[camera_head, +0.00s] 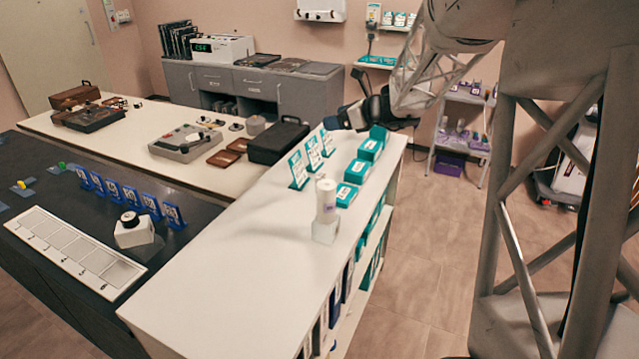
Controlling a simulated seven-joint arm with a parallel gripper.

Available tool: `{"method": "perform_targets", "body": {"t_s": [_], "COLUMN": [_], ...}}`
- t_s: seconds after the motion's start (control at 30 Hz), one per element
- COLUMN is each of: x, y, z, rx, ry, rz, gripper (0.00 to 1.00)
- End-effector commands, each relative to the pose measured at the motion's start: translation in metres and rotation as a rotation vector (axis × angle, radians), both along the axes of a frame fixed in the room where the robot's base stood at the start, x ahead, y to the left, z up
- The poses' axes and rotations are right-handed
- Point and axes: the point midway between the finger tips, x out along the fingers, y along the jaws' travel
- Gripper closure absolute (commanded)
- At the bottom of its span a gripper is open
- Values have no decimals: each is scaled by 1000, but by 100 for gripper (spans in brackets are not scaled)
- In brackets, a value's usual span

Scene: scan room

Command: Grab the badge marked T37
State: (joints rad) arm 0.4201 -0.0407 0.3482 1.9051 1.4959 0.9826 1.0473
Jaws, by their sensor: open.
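No marking T37 can be read at this size, so I cannot tell which badge bears it. Several blue upright badges (129,197) stand in a row on the dark counter at the left. Three white upright cards with teal edges, the nearest one (298,170) included, stand in a row on the white shelf top. My gripper (331,122) is at the far end of that shelf, just above and beside the farthest teal-edged card (327,142). It is open, and I see nothing held in it. Its fingertips are small and dark here, and I cannot tell whether they touch the card.
Teal boxes (356,171) lie right of the cards. A white cylinder (326,201) stands on a block in front. A black case (278,143) is behind on the cream table. A white numbered tray (74,251) lies on the dark counter (30,158). The shelf's near top (230,285) is clear.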

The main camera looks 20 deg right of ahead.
Motion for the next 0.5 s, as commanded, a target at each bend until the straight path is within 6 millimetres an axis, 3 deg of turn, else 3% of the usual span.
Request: {"method": "perform_targets", "body": {"t_s": [0.27, 0.5], "x": [0, 0], "y": [0, 0], "z": [-61, -127], "rx": [0, 1], "ry": [3, 5], "rz": [0, 1], "gripper": [21, 21]}}
